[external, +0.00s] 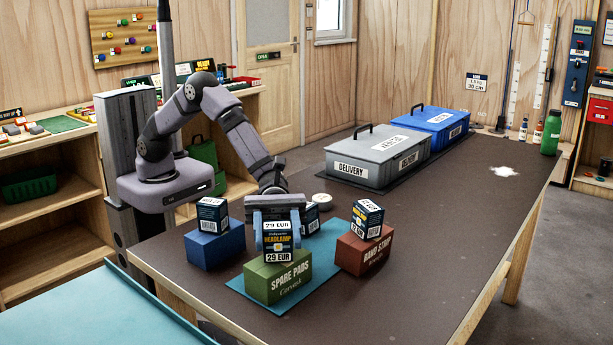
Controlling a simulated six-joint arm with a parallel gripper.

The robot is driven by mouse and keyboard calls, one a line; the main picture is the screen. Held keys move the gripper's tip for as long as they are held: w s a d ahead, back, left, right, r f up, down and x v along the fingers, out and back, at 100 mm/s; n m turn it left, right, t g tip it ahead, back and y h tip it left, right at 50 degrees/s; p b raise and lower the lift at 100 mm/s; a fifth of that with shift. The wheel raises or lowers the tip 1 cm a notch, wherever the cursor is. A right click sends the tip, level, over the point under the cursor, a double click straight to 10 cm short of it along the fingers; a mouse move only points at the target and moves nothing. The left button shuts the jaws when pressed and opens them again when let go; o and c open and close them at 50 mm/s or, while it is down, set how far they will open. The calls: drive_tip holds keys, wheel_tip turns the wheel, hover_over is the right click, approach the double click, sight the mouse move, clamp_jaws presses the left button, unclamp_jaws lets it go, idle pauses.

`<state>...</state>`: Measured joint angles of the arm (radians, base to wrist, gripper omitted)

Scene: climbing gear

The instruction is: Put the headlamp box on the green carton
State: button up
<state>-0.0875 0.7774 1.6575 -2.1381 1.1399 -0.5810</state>
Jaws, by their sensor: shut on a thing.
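The headlamp box (278,243) is dark with a yellow HEADLAMP label and 29 EUR tags. My gripper (277,218) is shut on it from above, and the box is upright. The box is at the top of the green carton (278,277), labelled SPARE PADS, which stands on a teal mat. Whether the box touches the carton or hovers just above it, I cannot tell. The gripper hides part of the box's upper side.
A blue carton (215,248) with a small box (213,215) on top stands left. A red carton (364,251) with another small box (369,219) stands right. Another dark box (311,218) is partly hidden behind my gripper. Grey (379,157) and blue (432,124) lidded cases stand behind.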

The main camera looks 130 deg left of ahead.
sight(276, 222)
drive_tip(key=shift+f, duration=0.15)
drive_tip(key=shift+f, duration=0.15)
drive_tip(key=o, duration=1.1)
drive_tip(key=shift+s+a+r, duration=0.1)
drive_tip(key=shift+r, duration=0.1)
drive_tip(key=b+v, duration=0.2)
drive_tip(key=v, duration=1)
